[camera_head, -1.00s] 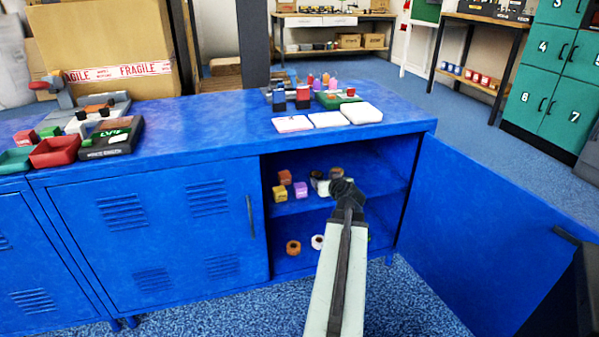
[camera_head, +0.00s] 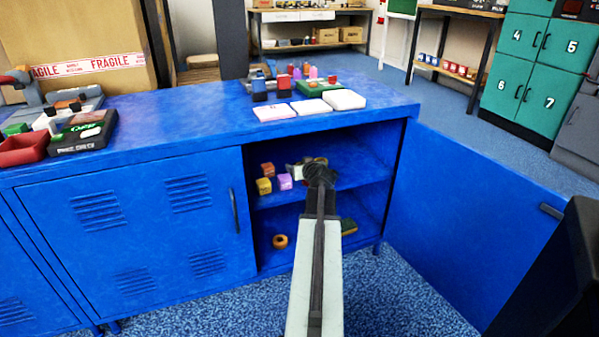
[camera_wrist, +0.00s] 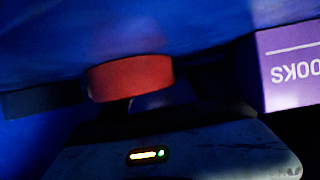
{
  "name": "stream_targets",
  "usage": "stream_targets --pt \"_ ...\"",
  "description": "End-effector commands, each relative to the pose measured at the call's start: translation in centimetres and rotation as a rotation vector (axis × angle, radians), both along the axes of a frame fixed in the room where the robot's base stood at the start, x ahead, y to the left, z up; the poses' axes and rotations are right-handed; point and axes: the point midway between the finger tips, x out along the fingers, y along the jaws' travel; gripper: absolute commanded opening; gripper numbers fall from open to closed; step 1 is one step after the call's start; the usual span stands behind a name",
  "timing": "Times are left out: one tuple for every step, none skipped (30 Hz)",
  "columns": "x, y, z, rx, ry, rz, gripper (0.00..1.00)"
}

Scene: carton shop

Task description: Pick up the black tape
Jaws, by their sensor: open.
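My gripper (camera_head: 320,174) is at the upper shelf inside the open blue cabinet; its fingertips are not clear in the head view. I cannot make out the black tape for sure. In the wrist view, which looks upside down, a dark low shape (camera_wrist: 40,99) lies beside a red round item (camera_wrist: 131,77) against the blue shelf; it may be the tape, but it is too dark to tell. My gripper's grey body (camera_wrist: 215,150) fills the bottom of that view. No object shows held. The arm hides part of the shelf in the head view.
A purple box (camera_head: 284,182) stands left of my gripper, beside yellow (camera_head: 264,186) and orange-brown (camera_head: 267,169) boxes. An orange roll (camera_head: 280,241) is on the lower shelf. The open cabinet door (camera_head: 470,220) bounds the right side. White boxes (camera_head: 311,107) lie on top.

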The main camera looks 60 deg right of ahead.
Motion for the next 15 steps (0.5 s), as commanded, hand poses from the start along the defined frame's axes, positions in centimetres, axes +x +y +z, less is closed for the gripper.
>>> stream_targets --pt "-0.03 0.04 0.06 0.0 0.0 0.0 0.76" --pt "-0.06 0.06 0.09 0.0 0.0 0.0 0.76" --pt "-0.06 0.08 0.1 0.0 0.0 0.0 0.76" --pt "-0.07 0.09 0.1 0.0 0.0 0.0 0.76" --pt "-0.07 0.09 0.1 0.0 0.0 0.0 0.67" --pt "-0.08 0.09 0.1 0.0 0.0 0.0 0.56" --pt "-0.08 0.09 0.1 0.0 0.0 0.0 0.48" --pt "-0.08 0.09 0.1 0.0 0.0 0.0 0.4" --pt "-0.08 0.09 0.1 0.0 0.0 0.0 0.29" --pt "-0.08 0.09 0.1 0.0 0.0 0.0 0.2" --pt "-0.08 0.09 0.1 0.0 0.0 0.0 0.12" --pt "-0.08 0.1 0.11 0.0 0.0 0.0 0.11" --pt "-0.08 0.09 0.1 0.0 0.0 0.0 0.11" --pt "-0.08 0.09 0.1 0.0 0.0 0.0 0.11" --pt "-0.08 0.09 0.1 0.0 0.0 0.0 0.11"
